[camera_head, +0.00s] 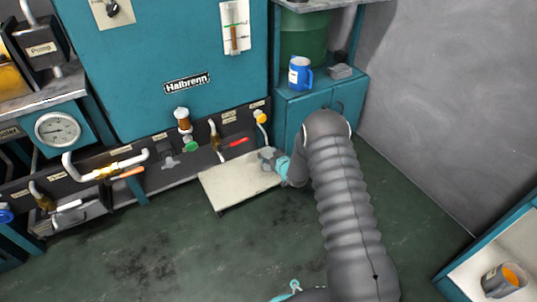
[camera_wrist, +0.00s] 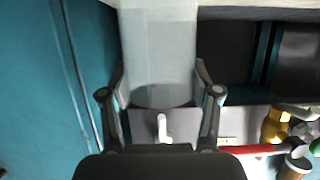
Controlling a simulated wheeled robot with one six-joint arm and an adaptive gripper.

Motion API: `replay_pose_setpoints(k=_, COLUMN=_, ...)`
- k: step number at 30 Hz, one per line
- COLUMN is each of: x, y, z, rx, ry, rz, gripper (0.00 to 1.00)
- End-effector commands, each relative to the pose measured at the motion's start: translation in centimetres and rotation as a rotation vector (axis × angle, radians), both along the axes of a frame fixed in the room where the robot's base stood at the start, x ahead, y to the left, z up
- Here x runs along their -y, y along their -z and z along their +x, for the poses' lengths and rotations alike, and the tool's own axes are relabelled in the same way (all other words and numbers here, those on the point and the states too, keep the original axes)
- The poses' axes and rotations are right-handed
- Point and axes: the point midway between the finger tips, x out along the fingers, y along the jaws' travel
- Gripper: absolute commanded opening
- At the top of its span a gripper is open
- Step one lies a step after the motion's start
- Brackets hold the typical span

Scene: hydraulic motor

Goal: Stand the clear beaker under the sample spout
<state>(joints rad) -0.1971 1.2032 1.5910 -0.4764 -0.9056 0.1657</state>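The clear beaker (camera_wrist: 158,55) fills the middle of the wrist view, between the two fingers of my gripper (camera_wrist: 161,95). Both fingers lie against its sides, so the gripper looks shut on it. The white spout end (camera_wrist: 163,128) shows just past the beaker's rim in the wrist view. In the head view, the spout pipe (camera_head: 263,132) hangs below a yellow knob, and my gripper (camera_head: 267,157) is below it, over the pale drip tray (camera_head: 228,190). The beaker is hard to make out there. I cannot tell whether its base touches the tray.
A red-handled valve (camera_head: 237,142) is left of the spout. The floor in front is clear.

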Motion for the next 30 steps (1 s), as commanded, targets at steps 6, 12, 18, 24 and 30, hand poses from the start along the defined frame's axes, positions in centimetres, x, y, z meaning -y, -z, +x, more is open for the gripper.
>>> replay_pose_setpoints(k=6, x=0.0, y=0.0, z=0.0, rx=0.0, ry=0.0, rz=0.0, gripper=0.87)
replay_pose_setpoints(k=12, x=0.0, y=0.0, z=0.0, rx=0.0, ry=0.0, rz=0.0, gripper=0.87)
replay_pose_setpoints(k=18, x=0.7, y=-0.8, z=-0.8, rx=-0.001, ry=0.001, rz=0.0, gripper=0.87)
replay_pose_setpoints(k=24, x=2.6, y=-2.2, z=-3.8, rx=-0.001, ry=0.003, rz=0.0, gripper=0.87)
replay_pose_setpoints(k=30, x=4.6, y=-3.4, z=-6.8, rx=-0.002, ry=0.001, rz=-0.001, gripper=0.87)
